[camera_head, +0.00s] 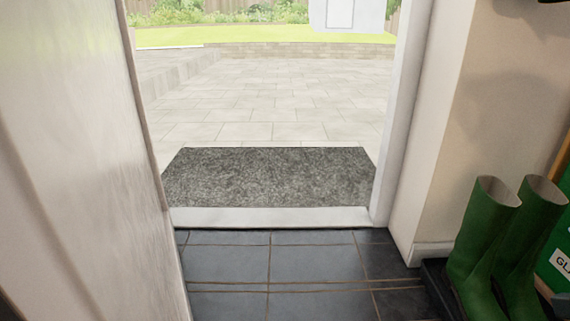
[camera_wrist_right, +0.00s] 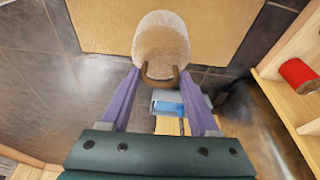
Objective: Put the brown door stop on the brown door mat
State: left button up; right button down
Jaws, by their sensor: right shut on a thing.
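The door stop (camera_wrist_right: 162,40) shows in the right wrist view as a pale beige rounded body with a brown loop handle. My right gripper (camera_wrist_right: 160,74), with purple fingers, is shut on that handle. A tan-brown mat (camera_wrist_right: 100,25) lies on dark tiles at the top of the same view. The door stop overlaps the mat's near edge in the picture; I cannot tell whether it touches the mat. In the head view a grey speckled mat (camera_head: 268,177) lies just outside the open doorway. Neither gripper shows in the head view.
In the head view, green boots (camera_head: 495,245) stand at the right on a dark tray, and a white door (camera_head: 75,150) fills the left. Dark tiles (camera_head: 270,265) between are clear. The wrist view shows a wooden shelf (camera_wrist_right: 275,60) with a red roll (camera_wrist_right: 299,74) at right.

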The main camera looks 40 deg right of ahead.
notch_tip(320, 180, down, 19)
jog(key=b, duration=1.3)
jog(key=shift+r, duration=0.15)
jog(key=shift+b, duration=0.3)
jog(key=shift+f, duration=0.2)
jog(key=shift+c, duration=0.6)
grip_release()
jog(key=shift+r, duration=0.1)
